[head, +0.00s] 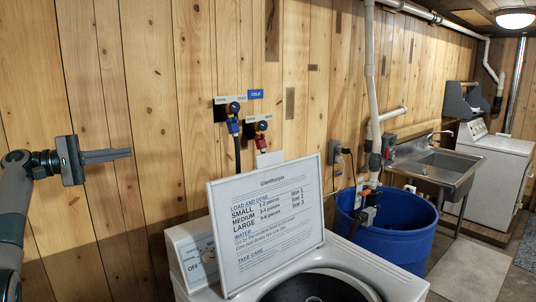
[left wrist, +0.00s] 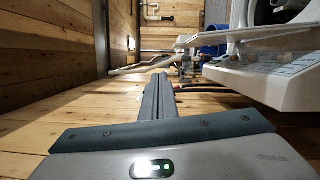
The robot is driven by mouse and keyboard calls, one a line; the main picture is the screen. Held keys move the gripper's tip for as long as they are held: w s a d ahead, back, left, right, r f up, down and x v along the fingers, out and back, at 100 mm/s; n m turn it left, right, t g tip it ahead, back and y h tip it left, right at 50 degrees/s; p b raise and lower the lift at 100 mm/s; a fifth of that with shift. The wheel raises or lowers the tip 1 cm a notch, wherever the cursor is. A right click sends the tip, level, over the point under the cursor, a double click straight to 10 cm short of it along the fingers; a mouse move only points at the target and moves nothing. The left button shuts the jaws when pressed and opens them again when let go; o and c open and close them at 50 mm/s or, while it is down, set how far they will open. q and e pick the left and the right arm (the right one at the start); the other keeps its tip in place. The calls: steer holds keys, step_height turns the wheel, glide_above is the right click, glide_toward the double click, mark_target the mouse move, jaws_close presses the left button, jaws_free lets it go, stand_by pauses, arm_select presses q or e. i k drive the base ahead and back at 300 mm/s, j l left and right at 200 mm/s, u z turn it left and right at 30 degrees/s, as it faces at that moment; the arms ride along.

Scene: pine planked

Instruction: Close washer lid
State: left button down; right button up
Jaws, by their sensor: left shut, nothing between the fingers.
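The white washer (head: 395,278) stands at the bottom centre of the head view, its round dark tub opening (head: 315,288) uncovered. Its lid (head: 268,220) is raised, standing steeply between the opening and the control panel (head: 190,252); printed loading instructions cover the side facing me. My left gripper (head: 130,154) is shut and empty, in the air left of the washer and higher than the lid, apart from both. In the left wrist view its closed fingers (left wrist: 158,98) point away, with part of the washer (left wrist: 275,72) at the upper right. My right gripper is out of view.
Wall taps (head: 235,112) with hoses sit behind the washer. A blue barrel (head: 395,235), a steel sink (head: 437,168) and another white appliance (head: 495,165) stand to the right. The plank wall (head: 100,220) is close behind my left gripper. Air between gripper and lid looks clear.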

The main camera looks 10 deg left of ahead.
mark_target(266, 218)
steer(key=i+l, duration=0.4)
steer(key=l, duration=0.15)
steer(key=i+l, duration=0.45)
steer(key=l, duration=0.1)
